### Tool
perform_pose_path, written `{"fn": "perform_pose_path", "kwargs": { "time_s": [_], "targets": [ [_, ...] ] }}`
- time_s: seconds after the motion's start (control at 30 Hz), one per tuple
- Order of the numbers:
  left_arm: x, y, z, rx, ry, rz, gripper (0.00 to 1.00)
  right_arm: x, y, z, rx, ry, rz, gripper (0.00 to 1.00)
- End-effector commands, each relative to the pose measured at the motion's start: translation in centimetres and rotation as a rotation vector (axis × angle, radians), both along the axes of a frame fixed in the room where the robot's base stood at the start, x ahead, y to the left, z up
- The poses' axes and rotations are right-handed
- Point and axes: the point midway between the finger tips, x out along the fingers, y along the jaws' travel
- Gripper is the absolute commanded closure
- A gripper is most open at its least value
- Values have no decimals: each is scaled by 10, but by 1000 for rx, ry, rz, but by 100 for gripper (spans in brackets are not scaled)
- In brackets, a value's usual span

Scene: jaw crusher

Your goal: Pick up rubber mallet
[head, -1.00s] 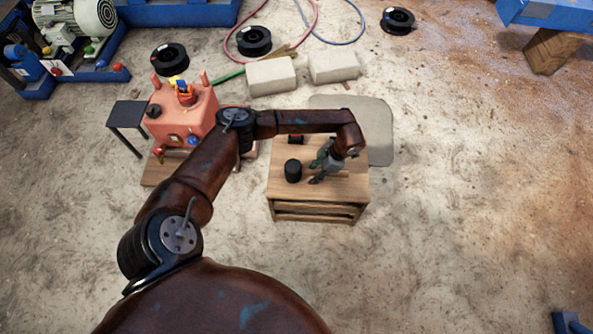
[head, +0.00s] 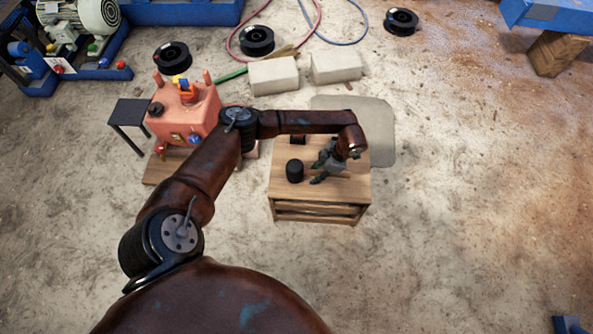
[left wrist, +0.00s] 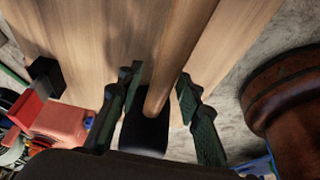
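The rubber mallet has a black head (head: 295,171) and a light wooden handle. It lies on the small wooden table (head: 320,207) with its handle pointing right in the head view. My left gripper (head: 318,173) is over the table, just right of the mallet head. In the left wrist view, its two green-grey fingers (left wrist: 157,98) are apart, with the mallet's wooden handle (left wrist: 180,60) between them and gaps on both sides. The black head (left wrist: 145,134) shows between the fingers, partly hidden by the gripper body. My right gripper is not in view.
The red-orange machine (head: 185,112) stands to the left. Two pale blocks (head: 273,76) lie behind, with black spools and hoses farther back.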

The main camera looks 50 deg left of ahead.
Motion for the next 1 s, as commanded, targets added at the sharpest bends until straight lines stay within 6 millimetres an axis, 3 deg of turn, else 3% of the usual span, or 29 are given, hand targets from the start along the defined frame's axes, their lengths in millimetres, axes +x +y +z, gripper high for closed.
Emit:
{"fn": "perform_pose_path", "kwargs": {
  "time_s": [0.43,1.0],
  "targets": [
    [0,0,0,0,0,0,99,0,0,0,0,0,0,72],
    [0,0,1,0,0,0,100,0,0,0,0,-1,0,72]
  ]
}}
